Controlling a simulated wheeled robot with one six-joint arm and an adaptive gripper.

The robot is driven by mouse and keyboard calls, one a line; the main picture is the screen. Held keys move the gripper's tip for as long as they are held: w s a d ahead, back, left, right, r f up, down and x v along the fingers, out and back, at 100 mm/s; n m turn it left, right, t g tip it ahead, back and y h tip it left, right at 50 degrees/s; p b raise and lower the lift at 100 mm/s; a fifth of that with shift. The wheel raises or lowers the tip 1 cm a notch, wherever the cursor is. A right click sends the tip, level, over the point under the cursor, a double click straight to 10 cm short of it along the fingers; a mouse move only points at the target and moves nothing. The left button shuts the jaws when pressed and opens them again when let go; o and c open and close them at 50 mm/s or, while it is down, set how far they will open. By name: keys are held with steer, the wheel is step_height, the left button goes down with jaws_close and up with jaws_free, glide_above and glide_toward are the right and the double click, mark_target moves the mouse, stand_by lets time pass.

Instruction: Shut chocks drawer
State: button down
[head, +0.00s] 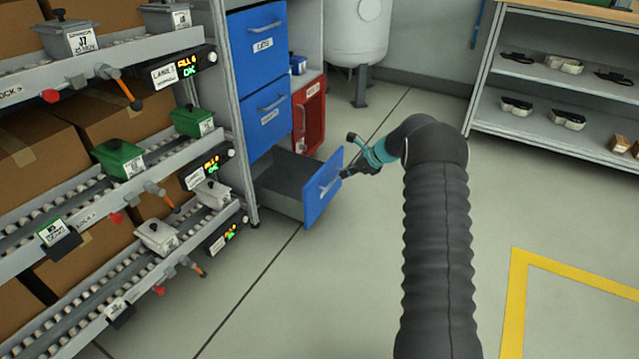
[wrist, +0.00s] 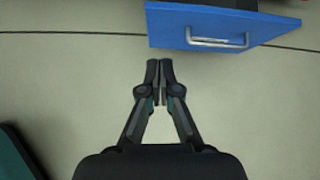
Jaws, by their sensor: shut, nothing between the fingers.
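The open drawer has a blue front (head: 322,190) with a metal handle and a grey box (head: 278,202) behind it. It is the lowest drawer of the cabinet and is pulled out over the floor. I cannot read a label on it. In the wrist view its blue front (wrist: 262,28) and handle (wrist: 217,42) are at the top. My gripper (head: 346,174) is just in front of the drawer's face in the head view. In the wrist view my gripper (wrist: 160,65) is shut and empty, its tips a little short of the blue front.
Two shut blue drawers (head: 258,48) are above, the top one labelled. A red mesh-front cabinet (head: 309,115) and a white tank (head: 357,35) stand behind. A roller rack (head: 90,200) with bins is at left, a shelf unit (head: 555,80) at right. Floor (head: 540,200) is clear at right.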

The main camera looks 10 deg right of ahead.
step_height(320, 180, down, 3)
steer(key=w+m, duration=0.1)
glide_toward(312, 187)
step_height(312, 187, down, 4)
steer(key=w+a, duration=0.1)
steer(key=a, duration=0.1)
steer(key=shift+w+a+f, duration=0.1)
steer(key=shift+w+a, duration=0.6)
steer(key=shift+w, duration=0.05)
